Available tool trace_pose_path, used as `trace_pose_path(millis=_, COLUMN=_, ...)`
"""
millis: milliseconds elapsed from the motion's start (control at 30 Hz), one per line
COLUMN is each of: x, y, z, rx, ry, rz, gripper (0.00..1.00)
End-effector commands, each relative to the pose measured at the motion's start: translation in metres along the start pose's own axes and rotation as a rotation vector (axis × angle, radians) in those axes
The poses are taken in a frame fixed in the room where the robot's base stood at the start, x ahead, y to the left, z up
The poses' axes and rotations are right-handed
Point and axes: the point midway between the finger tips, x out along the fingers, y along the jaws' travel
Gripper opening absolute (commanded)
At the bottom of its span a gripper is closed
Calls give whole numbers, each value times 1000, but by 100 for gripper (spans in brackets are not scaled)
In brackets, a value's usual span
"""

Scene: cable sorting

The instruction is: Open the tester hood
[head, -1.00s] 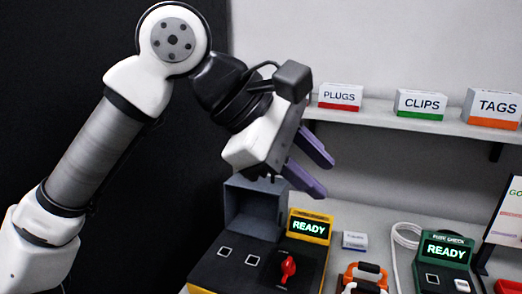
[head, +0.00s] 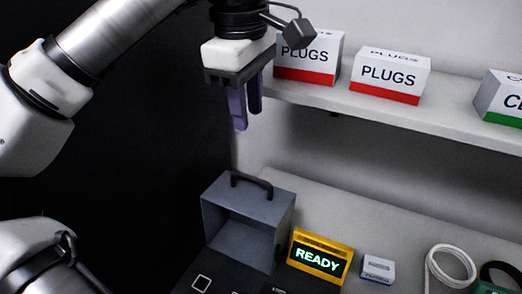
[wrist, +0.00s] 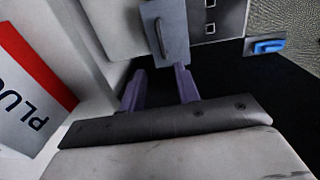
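The tester hood (head: 222,205) is a grey box-like cover with a dark handle (head: 252,182) on its top edge. It stands tipped up at the back of the dark tester, its hollow inside facing forward. My gripper (head: 247,118) points down above the hood, apart from it. Its two purple fingers are spread with nothing between them. In the wrist view, the hood (wrist: 174,20) and its handle (wrist: 160,38) show just beyond the fingertips of my gripper (wrist: 158,80).
A yellow-framed display (head: 318,260) reading READY stands right of the hood. A small white box (head: 378,269) and a coiled white cable (head: 448,262) lie further right. A shelf (head: 410,122) with PLUGS boxes (head: 390,75) is close to the right of my gripper.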

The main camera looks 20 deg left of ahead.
Motion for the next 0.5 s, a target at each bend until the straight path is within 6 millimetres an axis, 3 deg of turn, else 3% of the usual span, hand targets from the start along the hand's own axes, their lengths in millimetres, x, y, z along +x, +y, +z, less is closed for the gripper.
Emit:
trace_pose_path(millis=167, x=9, y=0, z=0, rx=3, ry=-2, rz=-1, gripper=32)
trace_pose_path(millis=500, x=63, y=0, z=1, rx=4, ry=-5, rz=-1, gripper=32)
